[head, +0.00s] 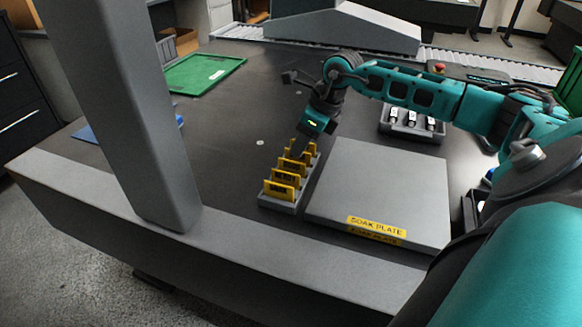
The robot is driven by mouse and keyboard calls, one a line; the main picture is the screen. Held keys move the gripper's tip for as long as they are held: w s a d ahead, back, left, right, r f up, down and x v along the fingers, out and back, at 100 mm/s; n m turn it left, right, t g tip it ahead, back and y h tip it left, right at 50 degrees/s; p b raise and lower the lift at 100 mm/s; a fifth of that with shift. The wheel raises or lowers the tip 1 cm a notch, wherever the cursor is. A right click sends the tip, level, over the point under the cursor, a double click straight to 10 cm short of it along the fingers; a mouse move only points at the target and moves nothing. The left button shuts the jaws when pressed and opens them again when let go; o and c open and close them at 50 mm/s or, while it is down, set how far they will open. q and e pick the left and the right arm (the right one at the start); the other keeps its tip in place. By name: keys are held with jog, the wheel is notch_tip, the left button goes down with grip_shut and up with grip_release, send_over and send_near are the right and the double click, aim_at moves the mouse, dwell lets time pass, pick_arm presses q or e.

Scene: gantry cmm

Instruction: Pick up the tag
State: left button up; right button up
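Several yellow tags with dark lettering stand upright in a row in a grey slotted rack (283,205). The nearest tag (279,191) shows most clearly; the lettering is too small to read. My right gripper (299,150) points down at the far end of the row, close above or among the far tags. Its fingertips are small and partly hidden by the tags, so I cannot tell whether they are open or touching a tag. My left gripper is not in view.
A grey plate labelled "SOAK PLATE" (385,190) lies right of the rack. Behind it is a tray with small dark-and-white parts (412,122). A green tray (205,73) lies at the back left. A grey column (125,110) rises at the left. Dark table between is clear.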

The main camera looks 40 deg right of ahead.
aim_at(292, 164)
jog(key=x, duration=0.3)
jog(key=b+x, duration=0.1)
jog(key=x, duration=0.3)
jog(key=shift+s+f, duration=0.1)
jog(key=shift+f, duration=0.3)
grip_shut()
